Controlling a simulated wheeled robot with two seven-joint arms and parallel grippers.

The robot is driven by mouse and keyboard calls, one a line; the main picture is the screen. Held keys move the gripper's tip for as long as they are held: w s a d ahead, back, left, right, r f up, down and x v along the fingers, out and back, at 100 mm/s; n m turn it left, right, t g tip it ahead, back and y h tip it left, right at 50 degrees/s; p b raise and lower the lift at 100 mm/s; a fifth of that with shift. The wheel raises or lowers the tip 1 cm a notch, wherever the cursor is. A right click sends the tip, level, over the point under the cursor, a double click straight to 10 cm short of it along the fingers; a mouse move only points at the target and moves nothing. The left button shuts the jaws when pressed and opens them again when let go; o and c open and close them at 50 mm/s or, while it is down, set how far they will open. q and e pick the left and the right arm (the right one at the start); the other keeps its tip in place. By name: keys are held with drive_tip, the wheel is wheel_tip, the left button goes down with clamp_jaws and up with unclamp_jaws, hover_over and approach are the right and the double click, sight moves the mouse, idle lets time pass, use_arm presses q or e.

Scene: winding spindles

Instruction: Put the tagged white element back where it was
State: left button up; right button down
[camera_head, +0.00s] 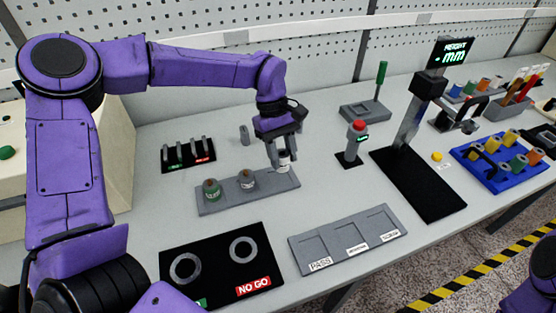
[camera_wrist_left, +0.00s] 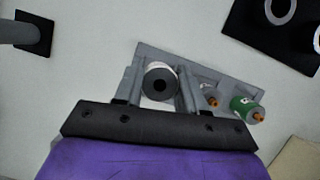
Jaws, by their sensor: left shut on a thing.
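The white element (camera_head: 284,161) is a small cylinder held between the fingers of my left gripper (camera_head: 279,158). The left gripper points down over the right end of a grey holder block (camera_head: 232,204). In the left wrist view the element (camera_wrist_left: 160,80) shows its round end with a dark centre hole, between both fingers and over the holder (camera_wrist_left: 190,62). I cannot tell whether its lower end touches the holder. A green element (camera_head: 211,190) and a grey-white element (camera_head: 246,180) stand upright on the block's left and middle. The element's tag is not clear. My right gripper is out of view.
A black GO/NO GO ring plate (camera_head: 215,283) and a grey PASS tray (camera_head: 320,246) lie in front. A red-topped post (camera_head: 357,140) and height gauge (camera_head: 409,120) are to the right.

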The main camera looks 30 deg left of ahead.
use_arm(q)
drive_tip(key=shift+w+a+f, duration=0.35)
drive_tip(key=shift+w+f, duration=0.3)
drive_tip(key=shift+f, duration=0.1)
drive_tip(key=f, duration=0.1)
drive_tip(key=f+p, duration=0.1)
drive_tip(key=shift+a+f+p, duration=0.3)
drive_tip(key=shift+a+f, duration=0.05)
drive_tip(key=shift+f, duration=0.05)
drive_tip(key=shift+s+f, duration=0.25)
drive_tip(key=shift+s, duration=0.25)
drive_tip(key=shift+w+d+f, duration=0.15)
drive_tip(key=shift+w, duration=0.1)
drive_tip(key=o, duration=1.1)
drive_tip(key=shift+o, duration=0.2)
drive_tip(key=shift+s, duration=0.1)
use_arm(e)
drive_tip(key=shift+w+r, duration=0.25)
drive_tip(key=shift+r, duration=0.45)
